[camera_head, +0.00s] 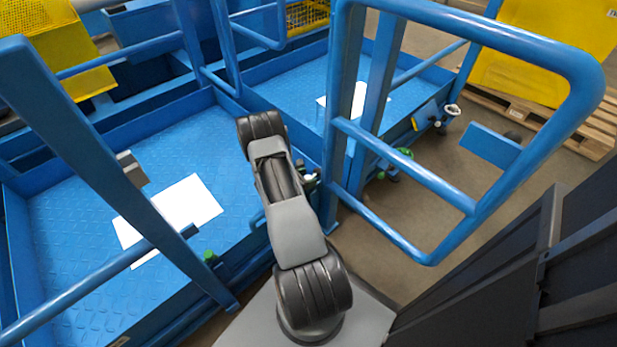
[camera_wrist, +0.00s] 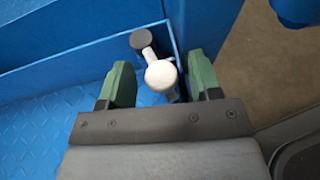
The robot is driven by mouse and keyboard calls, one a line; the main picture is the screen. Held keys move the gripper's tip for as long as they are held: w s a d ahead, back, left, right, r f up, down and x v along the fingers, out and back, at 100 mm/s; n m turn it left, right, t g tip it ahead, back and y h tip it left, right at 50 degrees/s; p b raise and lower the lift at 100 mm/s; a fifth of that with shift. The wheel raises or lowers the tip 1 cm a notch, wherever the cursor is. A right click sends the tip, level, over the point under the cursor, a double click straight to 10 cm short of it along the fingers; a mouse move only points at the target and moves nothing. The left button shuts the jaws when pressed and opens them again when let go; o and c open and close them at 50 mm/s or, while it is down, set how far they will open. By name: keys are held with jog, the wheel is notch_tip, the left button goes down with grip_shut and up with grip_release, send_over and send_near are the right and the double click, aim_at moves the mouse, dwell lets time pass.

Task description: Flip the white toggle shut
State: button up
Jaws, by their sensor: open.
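The white toggle (camera_wrist: 160,74) shows in the wrist view as a round white knob with a pale stem. The stem runs up and left to a dark round end (camera_wrist: 140,38) at the blue platform edge. My gripper (camera_wrist: 160,66) is open, with one green finger on each side of the knob. A gap shows between the knob and each finger; I cannot tell how far the knob lies beyond the fingertips. In the head view my arm hides most of the gripper, and I cannot make out the toggle clearly there.
A blue platform (camera_head: 85,270) with raised rims lies left, with a white sheet (camera_head: 185,205) on its floor. A blue rail frame (camera_head: 440,178) stands close to the right of my arm. A wooden pallet (camera_head: 555,125) lies at the back right. Bare floor shows between.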

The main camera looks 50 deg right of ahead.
jog(key=p+v, duration=0.3)
jog(key=v, duration=0.9)
jog(key=shift+w+a, duration=0.15)
jog(key=shift+a, duration=0.2)
jog(key=shift+c, duration=0.3)
